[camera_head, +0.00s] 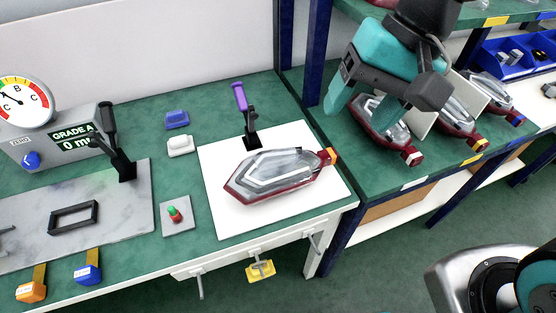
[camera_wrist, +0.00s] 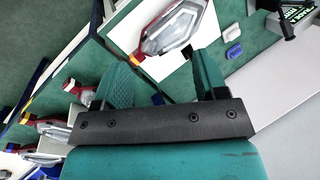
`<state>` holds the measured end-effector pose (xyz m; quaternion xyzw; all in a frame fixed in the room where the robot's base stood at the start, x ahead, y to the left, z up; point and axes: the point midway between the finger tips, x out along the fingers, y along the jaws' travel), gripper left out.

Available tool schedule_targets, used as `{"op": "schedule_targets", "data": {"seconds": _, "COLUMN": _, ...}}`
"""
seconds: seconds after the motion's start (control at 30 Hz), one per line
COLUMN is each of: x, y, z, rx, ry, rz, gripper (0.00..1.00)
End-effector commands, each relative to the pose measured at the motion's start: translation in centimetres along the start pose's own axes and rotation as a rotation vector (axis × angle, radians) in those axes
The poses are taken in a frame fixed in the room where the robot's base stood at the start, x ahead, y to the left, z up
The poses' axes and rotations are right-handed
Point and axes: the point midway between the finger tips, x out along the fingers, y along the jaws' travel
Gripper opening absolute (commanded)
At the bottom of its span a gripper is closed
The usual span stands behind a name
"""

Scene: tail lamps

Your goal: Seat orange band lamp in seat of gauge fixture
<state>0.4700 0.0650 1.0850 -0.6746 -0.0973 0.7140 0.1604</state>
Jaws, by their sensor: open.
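The orange band lamp (camera_head: 280,174), a clear lens in a dark red housing with an orange band at its right end, lies on a white board (camera_head: 225,218). In the wrist view the lamp (camera_wrist: 175,30) shows beyond my fingertips, its banded end towards them. The gauge fixture has a dial (camera_head: 22,100), a grey box reading GRADE A, and a stone plate (camera_head: 110,210) bearing a black rectangular frame seat (camera_head: 73,217), which looks empty. My gripper (camera_head: 362,108) is open and empty, right of the lamp, in front of the shelf lamps. Its spread fingers (camera_wrist: 165,66) show in the wrist view.
Lamps with white (camera_head: 415,158), yellow (camera_head: 480,143) and blue (camera_head: 518,120) bands stand on the right-hand shelf. A purple-handled clamp (camera_head: 245,112) stands behind the orange band lamp. A black clamp (camera_head: 115,145) stands on the plate. A blue post (camera_head: 313,60) separates bench and shelf.

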Motion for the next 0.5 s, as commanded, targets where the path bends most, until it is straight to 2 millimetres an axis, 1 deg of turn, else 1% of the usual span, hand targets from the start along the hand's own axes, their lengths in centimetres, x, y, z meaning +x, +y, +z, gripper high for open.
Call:
{"op": "schedule_targets", "data": {"seconds": 0.03, "x": -0.1, "y": -0.7, "z": -1.7, "rx": 0.155, "ry": -0.015, "rz": 0.003, "gripper": 0.66}}
{"op": "schedule_targets", "data": {"seconds": 0.1, "x": 0.3, "y": -1.5, "z": -3.9, "rx": 0.388, "ry": -0.029, "rz": 0.007, "gripper": 0.66}}
{"op": "schedule_targets", "data": {"seconds": 0.2, "x": 1.1, "y": -2.1, "z": -6.6, "rx": 0.692, "ry": -0.044, "rz": 0.017, "gripper": 0.66}}
{"op": "schedule_targets", "data": {"seconds": 0.3, "x": 1.9, "y": -2.5, "z": -8.8, "rx": 0.932, "ry": -0.054, "rz": 0.026, "gripper": 0.66}}
{"op": "schedule_targets", "data": {"seconds": 0.4, "x": 2.6, "y": -2.6, "z": -10.1, "rx": 1.096, "ry": -0.059, "rz": 0.034, "gripper": 0.66}}
{"op": "schedule_targets", "data": {"seconds": 0.5, "x": 3.3, "y": -2.7, "z": -10.8, "rx": 1.183, "ry": -0.062, "rz": 0.038, "gripper": 0.66}}
